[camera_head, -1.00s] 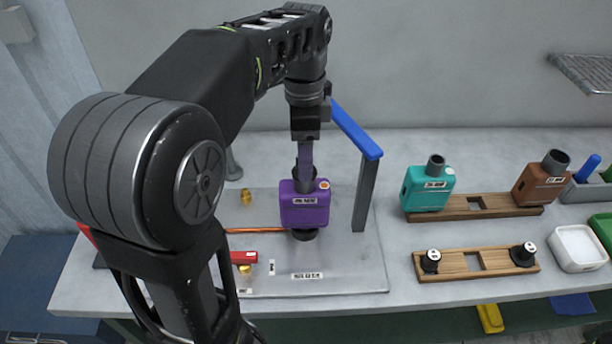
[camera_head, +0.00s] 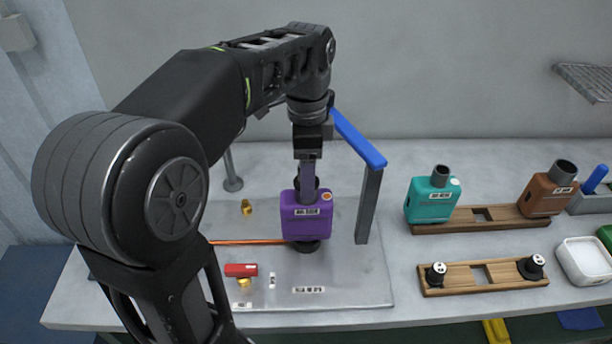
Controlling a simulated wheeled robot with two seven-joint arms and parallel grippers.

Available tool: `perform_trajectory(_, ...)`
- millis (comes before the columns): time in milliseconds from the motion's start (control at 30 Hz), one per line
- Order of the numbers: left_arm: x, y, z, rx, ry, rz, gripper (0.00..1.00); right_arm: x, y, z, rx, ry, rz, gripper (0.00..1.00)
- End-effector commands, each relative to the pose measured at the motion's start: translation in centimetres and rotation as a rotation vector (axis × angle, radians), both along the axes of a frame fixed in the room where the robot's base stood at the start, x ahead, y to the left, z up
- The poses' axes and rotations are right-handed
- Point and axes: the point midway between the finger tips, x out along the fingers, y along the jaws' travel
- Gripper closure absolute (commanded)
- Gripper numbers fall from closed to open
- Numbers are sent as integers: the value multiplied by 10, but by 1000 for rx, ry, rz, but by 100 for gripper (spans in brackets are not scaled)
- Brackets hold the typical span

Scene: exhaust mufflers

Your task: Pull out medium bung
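A purple muffler (camera_head: 305,217) with a dark top pipe and a white label stands upright on the grey plate (camera_head: 345,285). A black round piece (camera_head: 306,246) shows at its underside; I cannot tell if it is the medium bung or a stand. My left gripper (camera_head: 307,180) points straight down at the muffler's top pipe, its fingers overlapping the pipe. The finger gap is not visible from this side. Two black bungs with white tops, one at the left (camera_head: 436,274) and one at the right (camera_head: 531,266), sit on the front wooden rack (camera_head: 484,290). My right gripper is not in view.
A teal muffler (camera_head: 432,200) and a brown muffler (camera_head: 549,190) stand on the rear wooden rack (camera_head: 500,226). A grey post with a blue bar (camera_head: 357,138) rises just right of the purple muffler. A red-handled valve (camera_head: 241,270) and brass fitting (camera_head: 246,207) lie left. A white tray (camera_head: 583,260) is far right.

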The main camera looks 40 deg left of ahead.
Motion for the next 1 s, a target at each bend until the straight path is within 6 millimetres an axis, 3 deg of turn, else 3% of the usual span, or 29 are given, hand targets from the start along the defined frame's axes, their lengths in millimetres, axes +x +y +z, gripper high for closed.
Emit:
perform_trajectory(767,0,0,0,-1,1,1,31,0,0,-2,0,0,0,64)
perform_trajectory(1000,0,0,0,-1,1,0,50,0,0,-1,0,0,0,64)
